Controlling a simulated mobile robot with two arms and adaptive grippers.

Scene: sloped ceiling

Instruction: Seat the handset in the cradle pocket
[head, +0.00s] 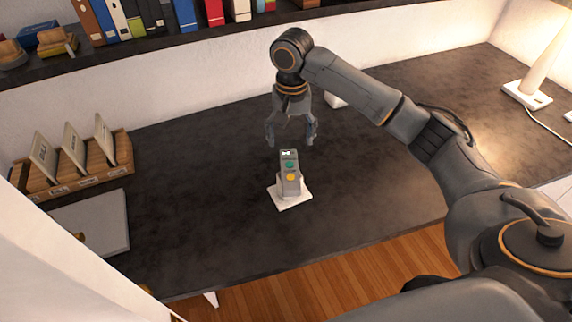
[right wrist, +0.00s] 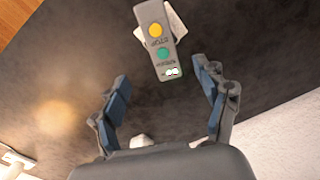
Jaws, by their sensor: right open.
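The grey handset (head: 290,172) has a small screen, a green button and a yellow button. It stands upright at the white cradle (head: 294,200) on the dark desk, its lower end at the cradle; how deep it sits in the pocket I cannot tell. In the right wrist view the handset (right wrist: 157,38) is beyond the fingertips, with part of the cradle (right wrist: 175,18) behind it. My right gripper (head: 291,143) is open and empty, just behind and above the handset's top, apart from it. Its spread fingers (right wrist: 160,92) show in the right wrist view. My left gripper is not in view.
The dark desk (head: 190,170) is clear around the cradle. A wooden file organizer (head: 85,170) and a grey flat case (head: 95,225) lie at the left. A lamp (head: 530,90) stands at the right. A shelf of binders (head: 130,40) runs along the back.

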